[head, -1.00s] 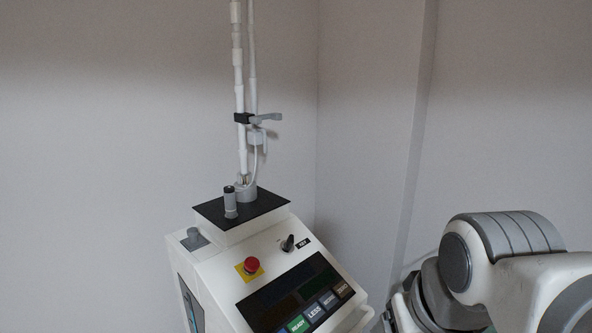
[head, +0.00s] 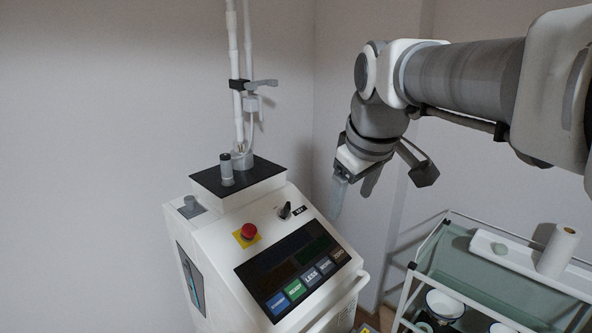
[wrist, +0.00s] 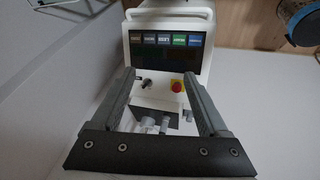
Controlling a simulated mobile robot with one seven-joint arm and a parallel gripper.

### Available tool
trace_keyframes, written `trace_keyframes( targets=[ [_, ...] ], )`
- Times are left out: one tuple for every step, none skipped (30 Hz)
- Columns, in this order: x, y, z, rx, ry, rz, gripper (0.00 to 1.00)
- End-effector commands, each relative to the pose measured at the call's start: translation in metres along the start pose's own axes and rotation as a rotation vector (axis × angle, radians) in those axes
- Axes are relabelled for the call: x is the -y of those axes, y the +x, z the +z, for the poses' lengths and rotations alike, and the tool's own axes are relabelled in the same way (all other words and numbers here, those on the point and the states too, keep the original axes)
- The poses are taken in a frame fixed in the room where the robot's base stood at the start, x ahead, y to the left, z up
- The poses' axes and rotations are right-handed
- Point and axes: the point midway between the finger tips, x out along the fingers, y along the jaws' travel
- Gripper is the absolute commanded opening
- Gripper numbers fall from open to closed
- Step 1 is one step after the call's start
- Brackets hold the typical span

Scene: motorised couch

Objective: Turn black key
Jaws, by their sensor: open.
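The black key (head: 285,210) stands in the sloped top panel of a white machine (head: 226,255), beside a small dark label. It shows in the wrist view as a small dark knob (wrist: 147,83) between my fingers, above the dark block. My gripper (head: 351,195) hangs to the right of the machine in the head view, pointing down and apart from the key. In the wrist view its two fingers (wrist: 161,82) are spread wide with nothing held between them.
A red emergency button (head: 249,231) on a yellow square sits left of the key. A dark display with coloured buttons (head: 296,289) lies below it. A white pole (head: 234,75) rises behind. A trolley (head: 470,262) with a paper roll (head: 558,250) stands at right.

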Motion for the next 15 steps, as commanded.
trace_keyframes(
  targets=[
    [-0.005, 0.006, -0.015, 0.000, -0.045, -0.012, 0.78],
    [-0.008, 0.009, -0.023, -0.001, -0.073, -0.018, 0.78],
    [-0.011, 0.013, -0.033, -0.002, -0.110, -0.027, 0.78],
    [-0.014, 0.016, -0.041, -0.004, -0.137, -0.034, 0.78],
    [-0.017, 0.019, -0.049, -0.006, -0.164, -0.040, 0.78],
    [-0.020, 0.024, -0.059, -0.010, -0.201, -0.050, 0.78],
    [-0.022, 0.028, -0.067, -0.013, -0.228, -0.057, 0.78],
    [-0.025, 0.031, -0.074, -0.016, -0.255, -0.065, 0.78],
    [-0.028, 0.037, -0.083, -0.021, -0.290, -0.075, 0.78],
    [-0.030, 0.041, -0.091, -0.026, -0.317, -0.082, 0.78],
    [-0.032, 0.045, -0.098, -0.031, -0.343, -0.090, 0.78],
    [-0.035, 0.051, -0.106, -0.037, -0.377, -0.100, 0.78],
    [-0.038, 0.056, -0.113, -0.043, -0.402, -0.108, 0.78],
    [-0.040, 0.061, -0.119, -0.049, -0.427, -0.116, 0.78],
    [-0.043, 0.068, -0.128, -0.058, -0.461, -0.126, 0.78]
  ],
)
